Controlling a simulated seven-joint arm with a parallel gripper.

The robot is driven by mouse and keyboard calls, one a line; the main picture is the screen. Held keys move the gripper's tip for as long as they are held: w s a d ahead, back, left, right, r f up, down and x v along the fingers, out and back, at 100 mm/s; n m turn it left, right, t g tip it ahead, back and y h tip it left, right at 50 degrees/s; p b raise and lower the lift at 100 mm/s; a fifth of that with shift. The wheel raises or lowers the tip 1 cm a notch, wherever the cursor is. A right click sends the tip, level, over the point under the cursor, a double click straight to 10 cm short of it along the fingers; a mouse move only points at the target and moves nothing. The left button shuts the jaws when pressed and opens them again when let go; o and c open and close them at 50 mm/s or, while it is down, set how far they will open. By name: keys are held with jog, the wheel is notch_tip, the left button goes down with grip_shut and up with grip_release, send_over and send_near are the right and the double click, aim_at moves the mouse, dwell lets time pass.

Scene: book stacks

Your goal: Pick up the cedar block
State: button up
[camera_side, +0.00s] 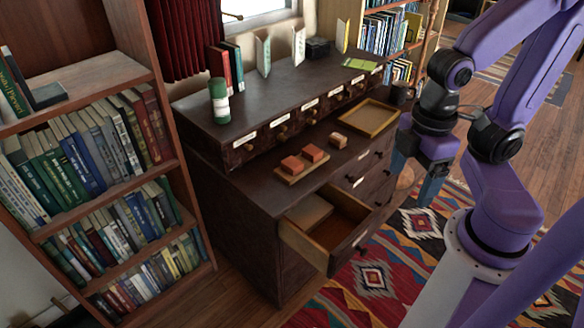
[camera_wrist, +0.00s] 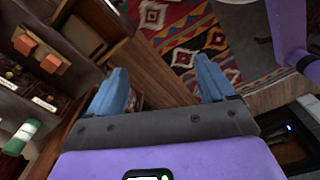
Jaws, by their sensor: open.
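Two reddish-orange blocks (camera_side: 292,165) (camera_side: 312,153) sit on a small wooden board (camera_side: 290,179) on the dark cabinet top. A paler, pinkish-tan block (camera_side: 338,140) lies alone to their right. I cannot tell for sure which of these is the cedar block. The wrist view shows two orange blocks (camera_wrist: 25,45) (camera_wrist: 51,63) at the upper left, well away from the fingers. My gripper (camera_side: 414,178) is to the right of the cabinet, apart from all blocks. Its blue fingers are spread and empty in the wrist view (camera_wrist: 160,68).
An open drawer (camera_side: 338,258) juts from the cabinet below the blocks. A shallow wooden tray (camera_side: 374,133) lies right of them. A green-and-white cylinder (camera_side: 219,100) and books (camera_side: 232,66) stand on the raised back shelf. A dark mug (camera_side: 398,94) stands near the tray.

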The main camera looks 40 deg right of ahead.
jog(key=w+a+f+m+t+y, duration=0.2)
jog(key=w+a+f+m, duration=0.3)
jog(key=w+f, duration=0.5)
jog(key=m+t+h, duration=0.3)
jog(key=m+t, duration=0.5)
jog(key=t, duration=0.3)
send_near(299, 167)
jog(key=x, duration=0.3)
jog(key=shift+w+a, duration=0.1)
jog(key=shift+w, duration=0.3)
jog(key=shift+x, duration=2.6)
jog(key=shift+s+f, duration=0.1)
jog(key=shift+f, duration=0.05)
